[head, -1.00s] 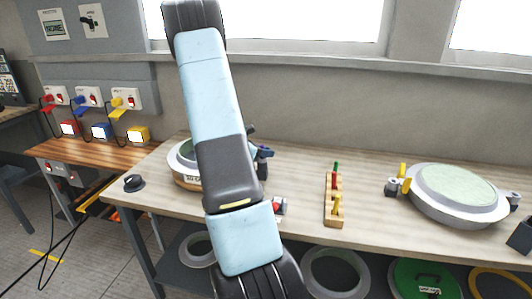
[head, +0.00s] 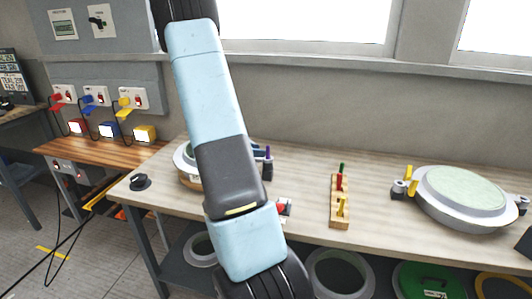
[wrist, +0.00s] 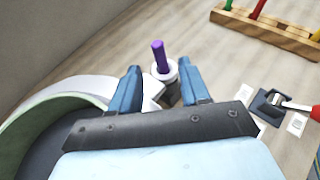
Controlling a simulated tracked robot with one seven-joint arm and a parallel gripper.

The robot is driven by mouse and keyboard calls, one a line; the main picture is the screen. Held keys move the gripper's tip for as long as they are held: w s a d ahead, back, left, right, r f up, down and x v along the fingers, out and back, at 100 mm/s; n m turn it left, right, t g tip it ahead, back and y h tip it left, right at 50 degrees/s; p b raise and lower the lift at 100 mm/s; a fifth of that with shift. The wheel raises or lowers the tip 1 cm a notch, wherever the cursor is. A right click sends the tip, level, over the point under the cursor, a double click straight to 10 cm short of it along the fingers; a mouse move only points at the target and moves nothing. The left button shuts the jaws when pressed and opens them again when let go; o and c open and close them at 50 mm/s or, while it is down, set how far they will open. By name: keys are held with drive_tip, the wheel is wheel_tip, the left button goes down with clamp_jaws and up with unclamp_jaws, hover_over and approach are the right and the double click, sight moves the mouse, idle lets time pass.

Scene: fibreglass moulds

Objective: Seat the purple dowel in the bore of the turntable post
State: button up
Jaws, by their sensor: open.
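The purple dowel (wrist: 158,56) stands in the top of the pale grey turntable post (wrist: 167,74), with much of its length showing above the rim. It leans slightly left in the wrist view; in the head view the dowel (head: 268,153) looks nearly upright on the post (head: 267,171). My gripper (wrist: 160,70) is open, its two blue fingers apart on either side of the dowel and post in the picture. I see no finger pressing on the dowel. The turntable mould (wrist: 62,98) is at the left. My arm hides most of it and the gripper in the head view.
A wooden rack (head: 339,216) holds green, red and yellow dowels. A small device with a red handle (head: 284,207) lies between rack and turntable. A second round mould (head: 462,198) with a yellow dowel stands at right. A black knob (head: 140,182) sits at the bench's left end.

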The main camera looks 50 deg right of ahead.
drive_tip(key=v, duration=0.4)
drive_tip(key=shift+a+r, duration=0.1)
drive_tip(key=shift+a, duration=0.05)
drive_tip(key=shift+a+r, duration=0.35)
drive_tip(key=s+a+r+m+t+y, duration=0.3)
drive_tip(key=s+a+r+m+y, duration=0.1)
drive_tip(key=a, duration=0.8)
drive_tip(key=s+a+r+m+t+y, duration=0.3)
drive_tip(key=s+a+r, duration=0.5)
drive_tip(key=a, duration=0.4)
drive_tip(key=s+a+r+m+t+y, duration=0.3)
drive_tip(key=s+a+r+m+y, duration=0.2)
drive_tip(key=a, duration=0.7)
drive_tip(key=shift+s+a+r+m+t+y, duration=0.4)
drive_tip(key=shift+s+r+m, duration=0.85)
drive_tip(key=shift+r, duration=0.3)
